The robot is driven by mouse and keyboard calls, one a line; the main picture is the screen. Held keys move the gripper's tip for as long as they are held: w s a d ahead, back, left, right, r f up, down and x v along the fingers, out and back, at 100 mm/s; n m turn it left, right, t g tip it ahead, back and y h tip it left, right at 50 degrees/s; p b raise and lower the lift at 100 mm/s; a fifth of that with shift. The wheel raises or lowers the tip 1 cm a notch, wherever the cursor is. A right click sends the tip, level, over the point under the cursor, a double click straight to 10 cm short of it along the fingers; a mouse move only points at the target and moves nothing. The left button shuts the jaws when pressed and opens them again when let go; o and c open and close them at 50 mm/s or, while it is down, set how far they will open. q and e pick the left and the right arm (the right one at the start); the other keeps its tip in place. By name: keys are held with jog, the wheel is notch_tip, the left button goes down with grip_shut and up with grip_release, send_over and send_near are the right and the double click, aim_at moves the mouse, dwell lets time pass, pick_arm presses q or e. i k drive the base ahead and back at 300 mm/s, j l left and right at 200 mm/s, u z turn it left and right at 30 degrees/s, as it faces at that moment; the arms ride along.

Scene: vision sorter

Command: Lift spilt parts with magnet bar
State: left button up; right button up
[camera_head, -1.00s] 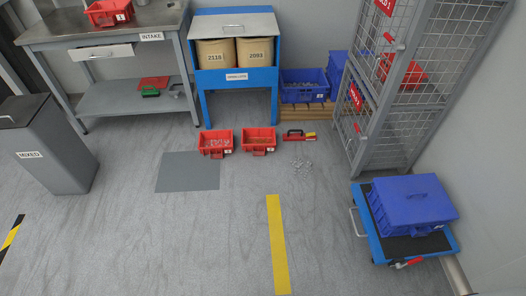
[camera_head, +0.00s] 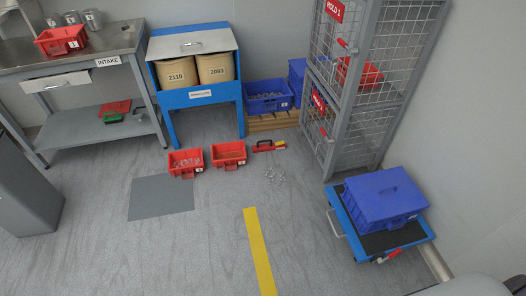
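The magnet bar (camera_head: 268,146), red with a black handle and a yellow end, lies on the floor in front of the wooden pallet. The spilt parts (camera_head: 275,175), small and silvery, lie scattered on the floor just below it. Two red bins stand to the left: the left bin (camera_head: 186,171) holds silvery parts, and the right bin (camera_head: 229,161) looks empty or nearly so. Neither of my grippers shows. A pale rounded shape is cut off at the bottom right corner, too little to identify.
A mesh cage (camera_head: 330,140) and a blue trolley (camera_head: 352,238) with a lidded blue crate (camera_head: 386,198) are on the right. Floor around the yellow strip (camera_head: 259,255) is clear.

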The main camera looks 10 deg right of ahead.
aim_at(258, 148)
jog(key=i+l, duration=0.15)
jog(key=i, duration=0.65)
jog(key=i+l, duration=0.1)
jog(key=i, duration=0.7)
